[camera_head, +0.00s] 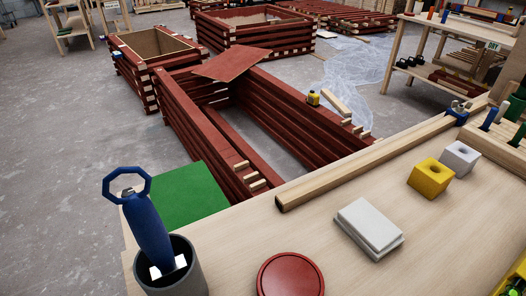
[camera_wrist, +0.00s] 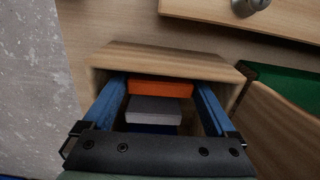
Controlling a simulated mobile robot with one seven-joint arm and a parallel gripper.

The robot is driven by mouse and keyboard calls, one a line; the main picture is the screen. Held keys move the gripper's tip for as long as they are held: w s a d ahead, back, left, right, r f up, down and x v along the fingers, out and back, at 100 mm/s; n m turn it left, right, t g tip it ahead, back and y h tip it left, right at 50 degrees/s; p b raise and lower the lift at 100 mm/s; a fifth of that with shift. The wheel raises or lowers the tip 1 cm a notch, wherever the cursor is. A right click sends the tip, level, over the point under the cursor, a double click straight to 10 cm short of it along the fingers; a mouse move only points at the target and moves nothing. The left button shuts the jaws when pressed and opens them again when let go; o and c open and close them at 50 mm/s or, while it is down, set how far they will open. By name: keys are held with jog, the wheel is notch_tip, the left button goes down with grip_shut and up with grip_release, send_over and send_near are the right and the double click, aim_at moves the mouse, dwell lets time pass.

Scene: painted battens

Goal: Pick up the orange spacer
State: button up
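The orange spacer (camera_wrist: 160,88) shows in the wrist view inside a wooden box-like holder (camera_wrist: 170,58). A grey block (camera_wrist: 156,110) lies nearer to me, directly in front of it, and a dark blue piece (camera_wrist: 150,129) shows partly below the grey one. My gripper (camera_wrist: 160,85) reaches into the holder with its two blue fingers wide apart, one on each side of these blocks. The fingertips are beside the ends of the orange spacer; I cannot tell whether they touch it. I do not make out the spacer or my gripper in the head view.
The holder's walls stand close to both fingers. A green-lined wooden bin (camera_wrist: 280,105) is at the right in the wrist view. The head view shows a workbench (camera_head: 330,220) with a grey cup (camera_head: 185,278) holding a blue tool, a red disc (camera_head: 290,276), and white and yellow blocks.

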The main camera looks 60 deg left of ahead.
jog(key=c, duration=1)
jog(key=shift+o, duration=0.2)
jog(key=shift+r, duration=0.1)
